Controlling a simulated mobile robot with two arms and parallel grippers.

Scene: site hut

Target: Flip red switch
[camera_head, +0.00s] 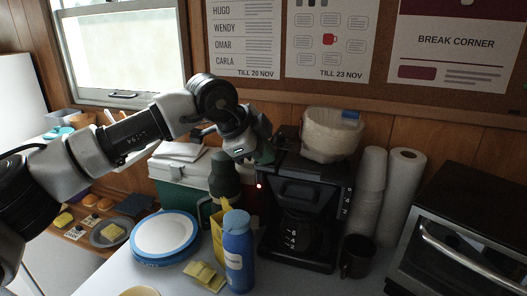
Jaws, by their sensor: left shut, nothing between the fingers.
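A small glowing red spot (259,186) shows on the left side of the black coffee maker (300,193); I cannot tell which way the switch is set. The coffee maker stands upright on the white counter, with a dark glass jug (299,234) inside it. My left gripper (263,156) is shut and empty, just above the red spot, at the coffee maker's upper left edge. I cannot tell if its tips touch the machine. My right gripper is out of view.
A blue bottle (238,252), yellow sponges (204,277) and blue-rimmed plates (164,234) stand in front and to the left. Coffee filters (331,135) sit on top of the machine. A dark mug (357,257), stacked cups (368,190), a paper roll (400,200) and an oven (465,230) stand right.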

